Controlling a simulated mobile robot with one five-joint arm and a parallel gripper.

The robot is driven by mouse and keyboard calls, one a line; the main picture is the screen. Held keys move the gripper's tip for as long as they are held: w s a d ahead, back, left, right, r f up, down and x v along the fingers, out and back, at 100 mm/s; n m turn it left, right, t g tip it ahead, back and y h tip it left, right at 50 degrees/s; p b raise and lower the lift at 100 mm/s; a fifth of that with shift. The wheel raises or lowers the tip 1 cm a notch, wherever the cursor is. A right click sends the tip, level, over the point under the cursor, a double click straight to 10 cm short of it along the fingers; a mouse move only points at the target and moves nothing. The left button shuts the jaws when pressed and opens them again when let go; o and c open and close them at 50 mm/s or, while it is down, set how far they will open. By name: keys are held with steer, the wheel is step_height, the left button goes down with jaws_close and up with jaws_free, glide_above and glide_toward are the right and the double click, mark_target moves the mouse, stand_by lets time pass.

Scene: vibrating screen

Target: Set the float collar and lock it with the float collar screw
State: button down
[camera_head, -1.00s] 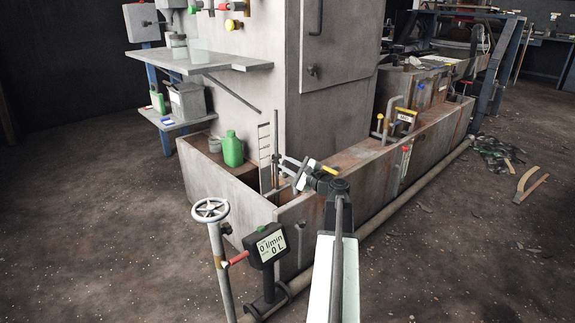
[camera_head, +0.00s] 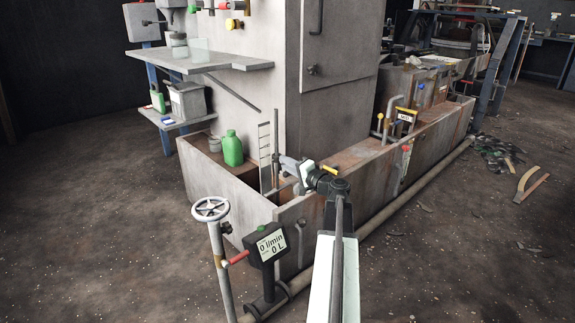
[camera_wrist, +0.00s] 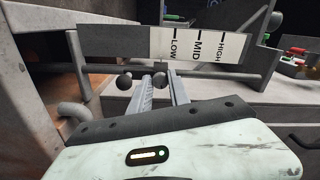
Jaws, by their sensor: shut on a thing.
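My gripper (camera_wrist: 163,92) reaches forward in the wrist view, with its fingers close together around the middle of the float collar screw (camera_wrist: 124,82). A dark round knob shows on each side of the fingers, like the ends of a cross handle. In the head view my gripper (camera_head: 288,163) is at the dark upright rod (camera_head: 276,140), beside the level scale (camera_head: 264,148). The scale (camera_wrist: 200,45) reads LOW, MID and HIGH in the wrist view, lying sideways behind the fingers. The float collar is hidden or too small to make out.
The rusty tank wall (camera_head: 300,212) runs below and beside my arm. A green bottle (camera_head: 232,148) stands on the tank's left end. A valve handwheel (camera_head: 210,209) and a flow meter display (camera_head: 270,246) stand in front. The floor at left is open.

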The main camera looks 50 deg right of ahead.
steer(key=shift+n, duration=1.2)
steer(key=c, duration=1.2)
jaws_free()
steer(key=shift+s, duration=0.1)
steer(key=s, duration=0.7)
steer(key=shift+s+a, duration=0.25)
steer(key=shift+s, duration=0.1)
steer(key=shift+f, duration=0.1)
